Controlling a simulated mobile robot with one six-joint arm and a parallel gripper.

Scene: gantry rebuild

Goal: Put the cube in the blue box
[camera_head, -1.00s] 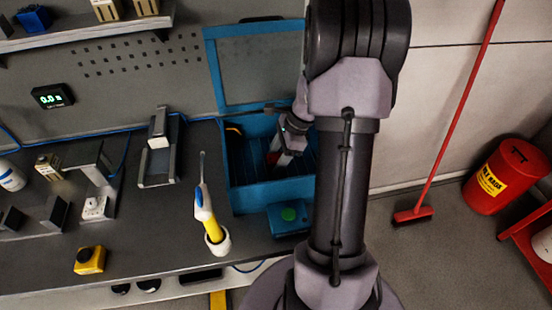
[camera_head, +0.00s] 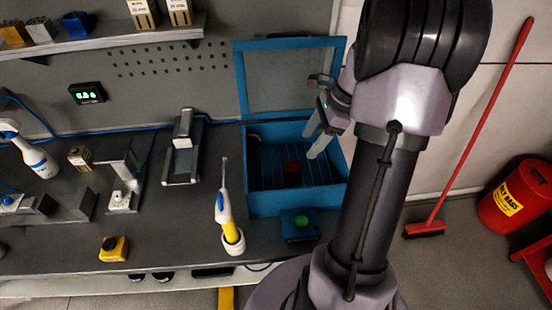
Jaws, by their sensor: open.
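The blue box (camera_head: 283,204) stands on the bench with its lid (camera_head: 292,82) raised at the back. A small dark red cube (camera_head: 291,167) lies inside the box on its ribbed floor. My gripper (camera_head: 314,143) is open above the right part of the box, up and to the right of the cube, with clear space between its fingers and the cube. My arm hides the area just right of the box.
A metal stand (camera_head: 182,154) and a yellow button box (camera_head: 114,248) are farther left. A red broom (camera_head: 463,150) leans right.

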